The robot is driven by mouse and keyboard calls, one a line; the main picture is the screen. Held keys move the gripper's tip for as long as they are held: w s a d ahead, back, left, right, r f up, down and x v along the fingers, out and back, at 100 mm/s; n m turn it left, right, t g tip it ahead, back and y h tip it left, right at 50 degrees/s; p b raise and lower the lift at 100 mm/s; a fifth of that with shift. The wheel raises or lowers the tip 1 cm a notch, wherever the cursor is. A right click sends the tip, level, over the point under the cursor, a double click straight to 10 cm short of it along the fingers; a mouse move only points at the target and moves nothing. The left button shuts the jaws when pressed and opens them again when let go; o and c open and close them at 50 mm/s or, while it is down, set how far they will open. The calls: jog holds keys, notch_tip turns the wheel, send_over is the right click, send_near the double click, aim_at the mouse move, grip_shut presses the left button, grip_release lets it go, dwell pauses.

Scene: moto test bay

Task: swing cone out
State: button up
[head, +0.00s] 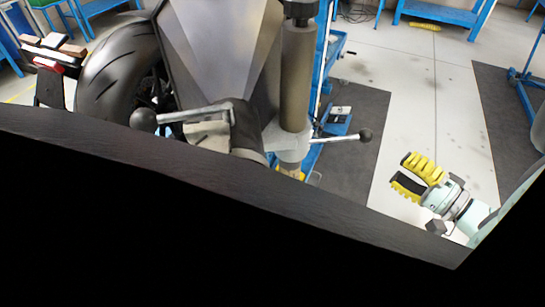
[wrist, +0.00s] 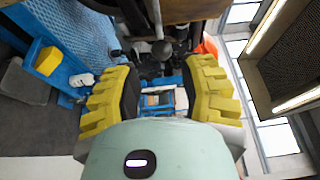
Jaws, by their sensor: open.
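A large faceted grey metal piece, which looks like the cone (head: 225,55), fills the upper middle of the head view, beside a grey upright post (head: 297,80). Two levers with dark ball knobs, a left one (head: 143,119) and a right one (head: 365,135), stick out below it. My gripper (head: 403,169) has yellow padded fingers and is open and empty. It is right of and below the right knob in the picture, apart from it. In the wrist view my open gripper (wrist: 162,72) faces a dark round knob (wrist: 162,50); I cannot tell which one.
A black tyre (head: 120,70) stands left of the cone. Blue benches (head: 440,14) stand at the back. Dark mats (head: 350,170) lie on the pale floor, which is open to the right. A dark surface edge (head: 230,185) crosses the foreground. Blue framework (wrist: 75,70) shows in the wrist view.

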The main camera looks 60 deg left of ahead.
aim_at(354, 136)
jog(key=a, duration=0.4)
jog(key=s+a+p, duration=0.1)
jog(key=a, duration=0.3)
jog(key=s+a, duration=0.1)
jog(key=a, duration=0.4)
jog(key=shift+s+r, duration=0.1)
jog(key=shift+c, duration=0.2)
grip_shut()
